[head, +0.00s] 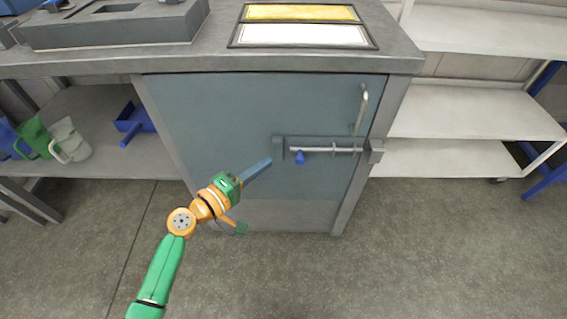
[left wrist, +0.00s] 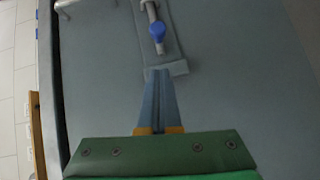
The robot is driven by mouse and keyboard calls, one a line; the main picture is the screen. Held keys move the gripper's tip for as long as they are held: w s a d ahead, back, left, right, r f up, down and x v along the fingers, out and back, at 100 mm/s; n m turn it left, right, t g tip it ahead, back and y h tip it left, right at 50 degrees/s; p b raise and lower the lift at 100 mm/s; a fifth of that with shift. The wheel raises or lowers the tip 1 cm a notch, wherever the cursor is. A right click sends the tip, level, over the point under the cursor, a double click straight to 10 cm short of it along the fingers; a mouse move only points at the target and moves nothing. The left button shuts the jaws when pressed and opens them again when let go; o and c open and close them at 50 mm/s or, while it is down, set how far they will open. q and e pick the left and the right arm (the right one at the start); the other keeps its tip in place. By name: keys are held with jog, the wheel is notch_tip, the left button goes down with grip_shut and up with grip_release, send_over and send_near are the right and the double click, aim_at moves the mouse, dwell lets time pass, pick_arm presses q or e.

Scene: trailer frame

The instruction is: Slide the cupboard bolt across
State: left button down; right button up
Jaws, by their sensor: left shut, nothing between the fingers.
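The cupboard door (head: 235,130) is blue-grey and closed. Its bolt (head: 325,149) is a horizontal metal rod on a grey plate, with a blue knob (head: 300,158) hanging near the plate's left end. The rod runs right towards a block-shaped keeper (head: 375,151) on the frame; I cannot tell whether its tip is inside. My left gripper (head: 268,162) is shut and empty, just left of and slightly below the bolt plate. In the left wrist view its fingertips (left wrist: 160,72) point at the plate's end, with the blue knob (left wrist: 157,32) beyond them. My right gripper is not in view.
A metal door handle (head: 361,108) stands above the bolt. The worktop (head: 405,58) overhangs the door. White shelves (head: 460,112) are to the right; mugs (head: 68,142) and a blue tray (head: 131,124) sit on the left shelf. The floor in front is clear.

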pick_arm(q)
jog(key=shift+w+d+f, duration=0.15)
jog(key=shift+w+d, duration=0.1)
jog(key=shift+d, duration=0.6)
jog(key=shift+w+d+f, duration=0.1)
jog(key=shift+w+d, duration=0.1)
jog(key=shift+d, duration=0.65)
jog(key=shift+w+d+f, duration=0.15)
jog(key=shift+w+d, duration=0.1)
jog(key=shift+d, duration=0.6)
jog(key=shift+d, duration=0.1)
jog(key=d, duration=0.4)
jog(key=shift+d, duration=0.35)
